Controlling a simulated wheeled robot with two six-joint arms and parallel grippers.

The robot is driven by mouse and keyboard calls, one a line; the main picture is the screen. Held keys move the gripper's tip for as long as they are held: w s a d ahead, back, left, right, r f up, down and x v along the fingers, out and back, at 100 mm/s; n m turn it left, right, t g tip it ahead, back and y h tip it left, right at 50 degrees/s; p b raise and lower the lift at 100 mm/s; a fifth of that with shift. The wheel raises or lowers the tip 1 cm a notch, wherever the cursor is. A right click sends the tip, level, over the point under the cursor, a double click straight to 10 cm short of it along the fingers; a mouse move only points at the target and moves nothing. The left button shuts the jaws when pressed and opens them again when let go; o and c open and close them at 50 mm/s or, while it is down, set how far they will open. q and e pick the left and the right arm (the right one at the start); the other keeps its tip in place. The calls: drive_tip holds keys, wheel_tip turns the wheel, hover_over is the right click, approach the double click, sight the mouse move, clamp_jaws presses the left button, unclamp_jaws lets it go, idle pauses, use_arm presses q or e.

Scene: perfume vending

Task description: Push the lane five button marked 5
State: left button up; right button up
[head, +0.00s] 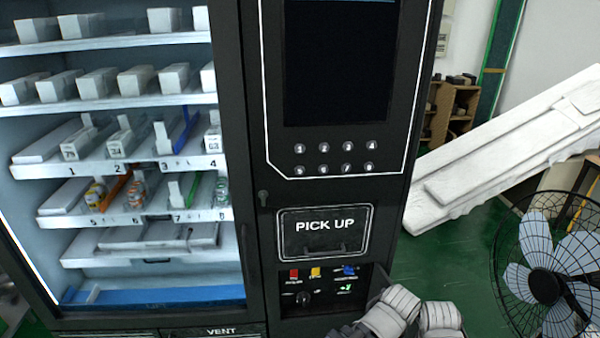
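The button marked 5 (299,170) is a small round silver button at the left end of the lower button row on the black vending machine (250,150). The button marked 1 (299,148) is directly above it, and the button marked 6 (323,169) is to its right. Nothing covers or touches button 5. The lane labelled 5 (95,232) in the lit display holds a small patterned item. No fingertips of my left or right gripper are clearly visible.
A dark screen (340,65) is above the buttons, and the PICK UP flap (324,232) is below. A fan (547,285) and a white slanted slab (500,160) stand at right.

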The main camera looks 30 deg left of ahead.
use_arm(q)
clamp_jaws()
idle(1.1)
